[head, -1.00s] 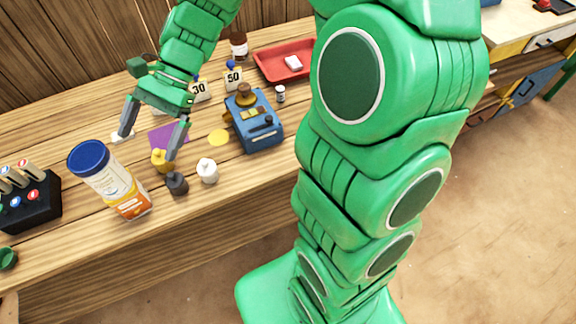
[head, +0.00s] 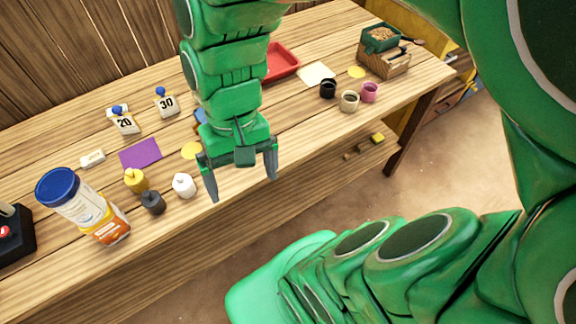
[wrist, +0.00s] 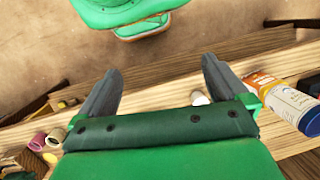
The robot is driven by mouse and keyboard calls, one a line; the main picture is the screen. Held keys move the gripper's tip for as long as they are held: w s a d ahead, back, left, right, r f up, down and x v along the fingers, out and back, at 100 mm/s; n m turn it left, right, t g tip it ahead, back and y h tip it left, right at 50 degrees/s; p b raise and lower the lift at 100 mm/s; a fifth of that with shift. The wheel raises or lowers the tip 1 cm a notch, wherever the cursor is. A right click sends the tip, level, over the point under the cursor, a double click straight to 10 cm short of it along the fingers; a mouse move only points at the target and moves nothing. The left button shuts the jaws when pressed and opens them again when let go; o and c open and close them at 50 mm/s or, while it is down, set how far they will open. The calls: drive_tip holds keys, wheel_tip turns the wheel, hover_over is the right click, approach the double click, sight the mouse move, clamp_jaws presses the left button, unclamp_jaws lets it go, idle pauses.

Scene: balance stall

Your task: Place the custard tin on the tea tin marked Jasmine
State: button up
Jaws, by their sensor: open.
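A tall container (head: 82,208) with a blue lid, a pale label and an orange lower part stands at the left of the table; it also shows at the right of the wrist view (wrist: 294,106). I cannot read its label, nor tell whether it is one tin or two stacked. No tin marked Jasmine can be made out. My gripper (head: 242,186) is open and empty, fingers pointing down near the table's front edge, well right of the container. Its spread fingers also show in the wrist view (wrist: 160,68).
Yellow (head: 136,181), black (head: 153,203) and white (head: 184,187) small weights stand between container and gripper. Several small cups (head: 349,101) and a wooden box (head: 384,60) are at right. My arm hides the table's middle.

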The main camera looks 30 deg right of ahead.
drive_tip(key=shift+n+t+h, duration=0.4)
drive_tip(key=shift+n+h, duration=0.1)
drive_tip(key=shift+h, duration=0.3)
drive_tip(key=s+d, duration=0.2)
drive_tip(key=d, duration=0.1)
drive_tip(key=s+d, duration=0.1)
drive_tip(key=shift+d+r, duration=0.15)
drive_tip(key=shift+d, duration=0.1)
